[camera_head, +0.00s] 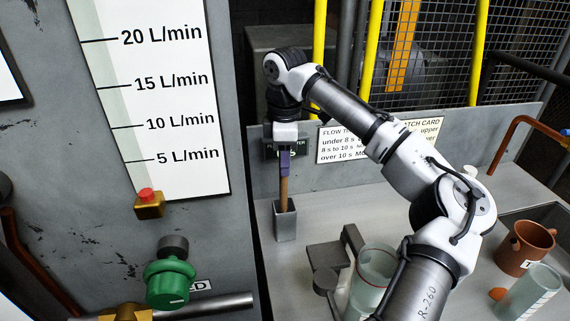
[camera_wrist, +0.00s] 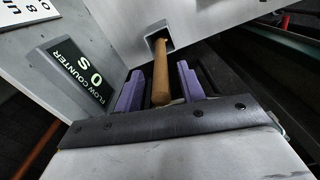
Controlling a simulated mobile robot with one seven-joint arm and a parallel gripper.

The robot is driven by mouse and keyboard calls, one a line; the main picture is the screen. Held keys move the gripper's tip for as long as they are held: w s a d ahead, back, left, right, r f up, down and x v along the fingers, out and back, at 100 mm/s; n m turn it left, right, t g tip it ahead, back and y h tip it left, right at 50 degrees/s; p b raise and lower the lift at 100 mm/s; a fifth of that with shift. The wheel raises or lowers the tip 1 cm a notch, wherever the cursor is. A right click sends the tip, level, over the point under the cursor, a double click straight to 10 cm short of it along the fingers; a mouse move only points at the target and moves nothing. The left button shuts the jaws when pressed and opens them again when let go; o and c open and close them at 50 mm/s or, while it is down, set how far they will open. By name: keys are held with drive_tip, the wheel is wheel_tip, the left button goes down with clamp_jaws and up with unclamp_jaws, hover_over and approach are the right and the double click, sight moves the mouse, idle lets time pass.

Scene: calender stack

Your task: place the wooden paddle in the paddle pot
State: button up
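The wooden paddle (camera_head: 284,192) stands roughly upright with its lower end inside the paddle pot (camera_head: 285,226), a small grey square pot on the bench. My gripper (camera_head: 285,165) is above the pot, pointing down, with its purple fingers around the top of the paddle's handle. In the wrist view, the handle (camera_wrist: 160,75) lies between the two fingers of my gripper (camera_wrist: 160,88), with a visible gap on each side. The gripper is open and not holding it. The paddle's lower end is hidden in the dark square mouth of the pot.
A flow counter sign (camera_wrist: 82,72) is close behind my gripper, with a card (camera_head: 350,145) to its right. A green valve (camera_head: 169,283) is on the left panel. Glass beakers (camera_head: 374,268) and a brown pot (camera_head: 525,247) stand to the right.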

wheel_tip(320, 180, up, 10)
drive_tip(key=shift+r, duration=0.25)
idle(0.3)
